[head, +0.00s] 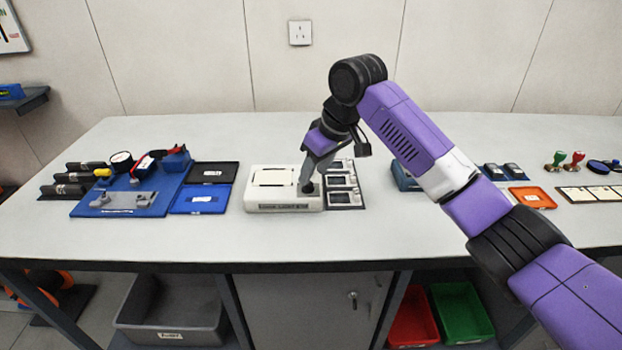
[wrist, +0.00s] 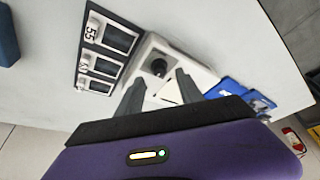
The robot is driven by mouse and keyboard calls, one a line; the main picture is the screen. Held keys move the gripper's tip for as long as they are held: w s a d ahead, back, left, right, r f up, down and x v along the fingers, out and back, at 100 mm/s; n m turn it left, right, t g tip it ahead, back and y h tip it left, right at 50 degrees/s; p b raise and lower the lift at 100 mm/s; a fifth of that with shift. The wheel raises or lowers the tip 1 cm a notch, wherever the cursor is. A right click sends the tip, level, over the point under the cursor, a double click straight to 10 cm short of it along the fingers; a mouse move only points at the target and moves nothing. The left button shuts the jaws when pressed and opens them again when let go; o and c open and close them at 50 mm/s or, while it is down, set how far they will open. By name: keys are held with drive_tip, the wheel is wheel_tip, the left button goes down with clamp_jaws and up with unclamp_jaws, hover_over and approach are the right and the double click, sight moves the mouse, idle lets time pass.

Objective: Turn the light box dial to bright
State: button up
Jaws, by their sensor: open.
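The light box (head: 272,179) is a white box with a pale panel on top, on the bench left of centre in the head view. It also shows in the wrist view (wrist: 200,76). Its round black dial (wrist: 158,66) is on the top face near one end. In the head view the dial (head: 306,188) is partly hidden by my gripper. My gripper (wrist: 160,79) is open and empty, pointing down over the dial. In the wrist view the dial appears between and just beyond the fingertips. I cannot tell whether they touch it, and its setting is too small to read.
A dark holder with several grey-windowed pieces (head: 343,184) stands close against the light box's right side. A blue tray with tools (head: 170,190) and a blue open case (head: 200,200) lie to the left. An orange tray (head: 532,198) and stamps (head: 566,160) are far right. The bench front is clear.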

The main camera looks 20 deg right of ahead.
sight(311, 185)
drive_tip(key=shift+x, duration=1.8)
clamp_jaws()
